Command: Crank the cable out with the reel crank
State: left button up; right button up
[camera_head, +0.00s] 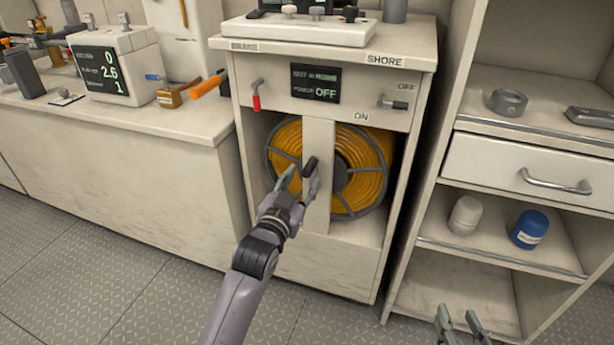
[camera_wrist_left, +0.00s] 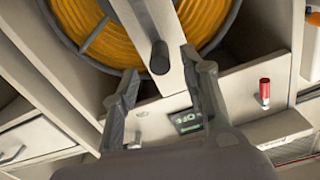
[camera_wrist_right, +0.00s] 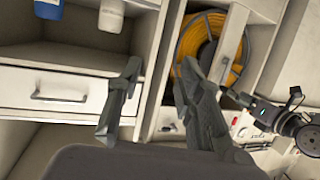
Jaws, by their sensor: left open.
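The cable reel (camera_head: 285,140), wound with orange cable, sits in the open bay of the white cabinet, behind an upright white post. The dark reel crank handle (camera_head: 310,167) sticks out in front of the post. It also shows in the left wrist view (camera_wrist_left: 159,58). My left gripper (camera_head: 298,178) is open at the handle, which shows between and just beyond its fingertips in the left wrist view; I cannot tell if they touch. My right gripper (camera_head: 461,318) is open and empty at the bottom right, away from the reel. The right wrist view shows the reel (camera_wrist_right: 207,38) too.
A shelf unit (camera_head: 480,248) with a white jar (camera_head: 465,215) and blue jar (camera_head: 529,229) stands right. A bench (camera_head: 115,185) stands left. Floor in front is clear.

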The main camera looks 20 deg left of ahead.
aim_at(304, 177)
pick_arm(q)
jog(key=shift+w+d+b, duration=0.1)
jog(key=shift+w+b, duration=0.25)
jog(key=shift+w, duration=1.75)
pick_arm(e)
jog(key=shift+w+a+r+t+y, duration=0.2)
jog(key=shift+r+t, duration=0.3)
jog(key=shift+r, duration=0.25)
jog(key=shift+w+a+r+t+y, duration=0.15)
jog(key=shift+w+r+t, duration=0.1)
jog(key=shift+r+t, duration=0.4)
jog(key=shift+w+a+r+t+y, duration=0.2)
jog(key=shift+r+t, duration=0.15)
jog(key=shift+r, duration=0.55)
pick_arm(q)
jog(key=shift+c, duration=0.5)
grip_shut()
